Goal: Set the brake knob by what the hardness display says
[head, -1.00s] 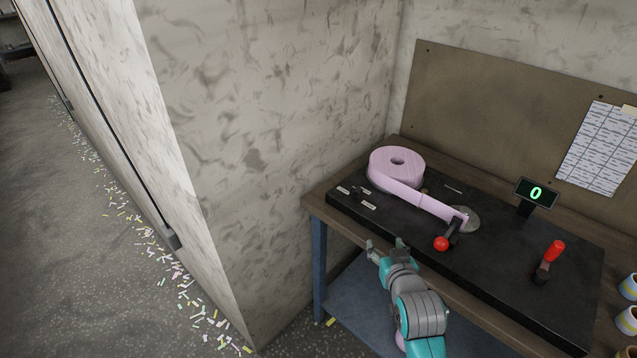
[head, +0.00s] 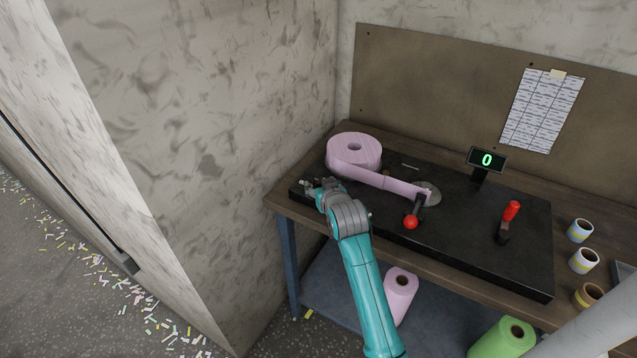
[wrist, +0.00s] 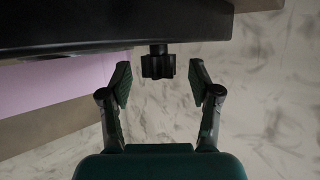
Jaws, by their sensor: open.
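A small black lobed knob (wrist: 158,66) on a short stem shows in the wrist view, between and slightly beyond the open fingers of my gripper (wrist: 160,80). Gaps show on both sides of it. In the head view my gripper (head: 318,187) is at the left end of the black machine plate (head: 470,240) and hides the knob. A small black display (head: 487,160) at the plate's back shows a green 0. I cannot read any label naming it as hardness.
A pink roll (head: 354,153) feeds a strip across the plate to a metal disc. A red-ball lever (head: 411,222) and a red-handled crank (head: 511,211) stand up from the plate. Small rolls (head: 580,231) stand at right. A paper chart (head: 542,110) hangs on the backboard.

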